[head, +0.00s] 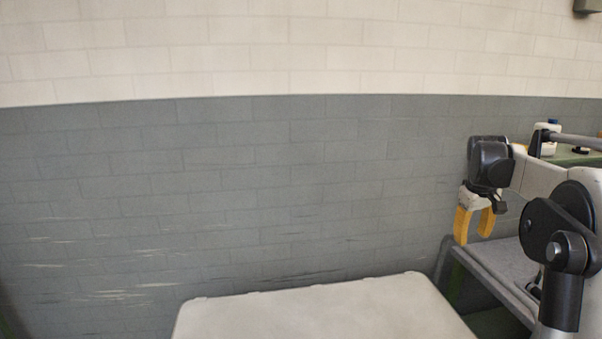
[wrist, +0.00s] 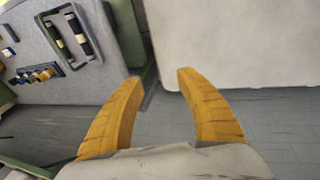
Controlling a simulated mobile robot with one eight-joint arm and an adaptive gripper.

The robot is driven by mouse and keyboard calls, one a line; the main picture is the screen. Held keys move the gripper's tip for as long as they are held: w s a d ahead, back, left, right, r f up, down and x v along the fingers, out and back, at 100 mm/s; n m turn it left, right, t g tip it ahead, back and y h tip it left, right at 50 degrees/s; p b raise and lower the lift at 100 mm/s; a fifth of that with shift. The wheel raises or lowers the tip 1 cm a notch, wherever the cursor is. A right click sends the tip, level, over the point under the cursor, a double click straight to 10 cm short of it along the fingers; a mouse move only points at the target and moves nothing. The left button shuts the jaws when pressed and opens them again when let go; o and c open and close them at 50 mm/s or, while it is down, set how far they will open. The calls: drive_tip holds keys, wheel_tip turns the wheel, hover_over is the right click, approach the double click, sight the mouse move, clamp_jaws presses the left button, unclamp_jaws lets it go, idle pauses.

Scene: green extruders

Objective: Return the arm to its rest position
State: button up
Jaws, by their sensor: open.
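My gripper (head: 475,226) hangs at the end of my arm at the right of the head view, with its yellow fingers pointing down. In the wrist view my gripper (wrist: 160,78) has its two yellow fingers spread apart with nothing between them. Below the gap are the grey floor and the edge of a pale flat surface. My arm is bent, and its links fill the right side of the head view.
A pale flat top (head: 310,310) lies at the bottom centre. A grey-topped cart (head: 500,262) stands below and right of my gripper; the wrist view shows a dark-framed tray (wrist: 72,34) and small blue and yellow parts (wrist: 36,75) on a grey surface. A brick wall (head: 230,190) stands behind.

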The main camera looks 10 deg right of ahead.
drive_tip(key=s+a+t+b, duration=0.1)
drive_tip(key=s+a, duration=0.2)
drive_tip(key=a, duration=0.5)
drive_tip(key=s+a+r+t, duration=0.1)
drive_tip(key=s+a, duration=0.3)
drive_tip(key=a, duration=0.4)
drive_tip(key=s+a+t+b, duration=0.1)
drive_tip(key=s+a, duration=0.2)
drive_tip(key=a, duration=0.5)
drive_tip(key=s+a+f+t+y, duration=0.1)
drive_tip(key=s+a+f, duration=0.3)
drive_tip(key=s+a, duration=0.2)
drive_tip(key=s+a+f+t+y+b, duration=0.1)
drive_tip(key=s+a+f, duration=0.4)
drive_tip(key=s+a, duration=0.2)
drive_tip(key=shift+s+a+f+y, duration=0.25)
drive_tip(key=shift+s+f+y, duration=0.05)
drive_tip(key=shift+s, duration=0.15)
